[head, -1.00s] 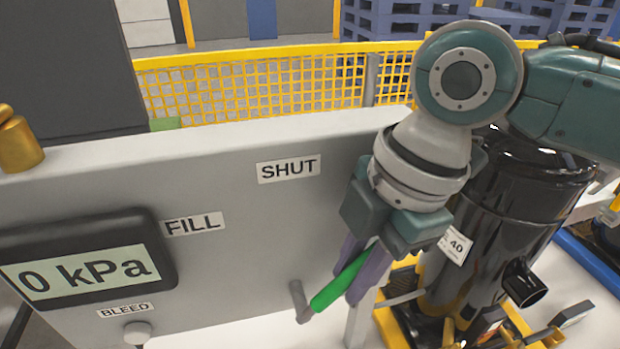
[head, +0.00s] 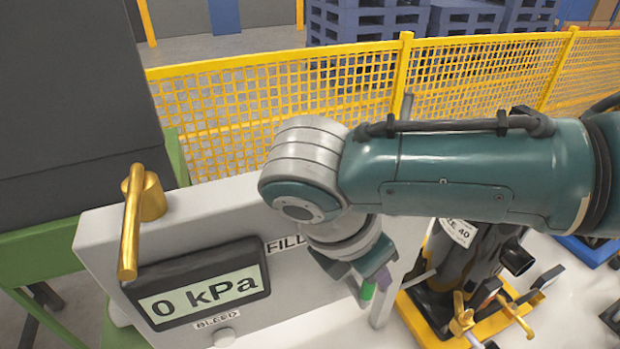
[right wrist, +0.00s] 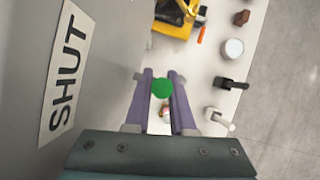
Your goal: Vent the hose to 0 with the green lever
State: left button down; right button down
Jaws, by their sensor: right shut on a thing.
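My right gripper (head: 376,284) is at the right end of the grey panel (head: 100,235), shut on the green lever (head: 367,290). In the right wrist view the lever's round green end (right wrist: 162,88) sits between the purple fingers (right wrist: 162,100). The display (head: 205,298) reads 0 kPa. The SHUT label (right wrist: 68,70) shows in the right wrist view. My left gripper is not in view.
A brass handle (head: 130,225) stands at the panel's upper left. A black compressor (head: 450,265) on a yellow base (head: 425,325) stands right of the panel. A yellow mesh fence (head: 240,110) runs behind.

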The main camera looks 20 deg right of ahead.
jog(key=shift+a, duration=0.1)
dwell(0.4)
jog(key=c, duration=0.8)
grip_release()
jog(key=shift+o, duration=0.2)
jog(key=v, duration=1)
jog(key=shift+a+f, duration=0.1)
jog(key=shift+a, duration=0.05)
